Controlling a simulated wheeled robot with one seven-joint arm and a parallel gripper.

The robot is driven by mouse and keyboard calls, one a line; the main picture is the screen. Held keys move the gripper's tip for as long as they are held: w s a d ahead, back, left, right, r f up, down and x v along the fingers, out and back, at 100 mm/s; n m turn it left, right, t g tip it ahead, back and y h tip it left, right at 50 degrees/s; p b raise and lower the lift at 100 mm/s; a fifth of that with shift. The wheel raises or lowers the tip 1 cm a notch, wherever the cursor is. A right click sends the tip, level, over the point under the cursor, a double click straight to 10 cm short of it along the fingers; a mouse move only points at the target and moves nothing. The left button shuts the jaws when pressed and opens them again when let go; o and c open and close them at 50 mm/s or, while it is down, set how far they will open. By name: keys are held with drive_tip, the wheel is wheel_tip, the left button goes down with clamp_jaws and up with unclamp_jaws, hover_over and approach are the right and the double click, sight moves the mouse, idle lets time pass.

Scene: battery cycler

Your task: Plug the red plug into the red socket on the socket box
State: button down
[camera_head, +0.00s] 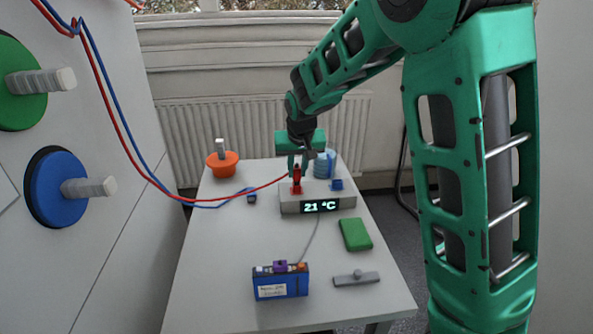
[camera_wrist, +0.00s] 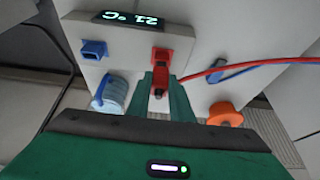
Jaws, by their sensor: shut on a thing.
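The socket box (camera_head: 335,203) is a light grey block on the table with a "21 °C" display. The red socket (camera_head: 297,190) is on its left side, and it shows in the wrist view (camera_wrist: 160,54). My gripper (camera_head: 298,168) is shut on the red plug (camera_head: 296,175), directly over the red socket. In the wrist view the plug (camera_wrist: 159,84) sits between the fingers, its front close to the socket's opening. I cannot tell whether it is inside. A red cable (camera_head: 235,196) runs from it to the left. The fingers hide part of the plug.
A blue socket (camera_head: 337,184) is on the box's right side. A light blue cylinder (camera_head: 322,166) stands behind. A blue plug (camera_head: 251,197) and an orange knob-topped object (camera_head: 222,162) are left. A green block (camera_head: 355,235), blue battery (camera_head: 281,282) and grey bar (camera_head: 357,279) are in front.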

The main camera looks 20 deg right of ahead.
drive_tip(key=shift+f, duration=0.75)
idle(0.7)
drive_tip(key=c, duration=1.5)
unclamp_jaws()
drive_tip(key=d+v, duration=0.1)
drive_tip(key=v, duration=0.9)
drive_tip(key=s+d+m+g, duration=0.2)
drive_tip(key=s+d+g, duration=0.1)
drive_tip(key=s+d, duration=1.25)
drive_tip(key=s+f, duration=0.1)
drive_tip(key=s, duration=0.6)
drive_tip(key=s+d+f+m+g, duration=0.1)
drive_tip(key=s+f, duration=0.1)
drive_tip(key=s, duration=0.6)
drive_tip(key=s+f+m+y, duration=0.1)
drive_tip(key=s, duration=0.6)
drive_tip(key=shift+s+d+f+g, duration=0.15)
drive_tip(key=shift+d+f+g, duration=0.05)
drive_tip(key=shift+d+g, duration=0.1)
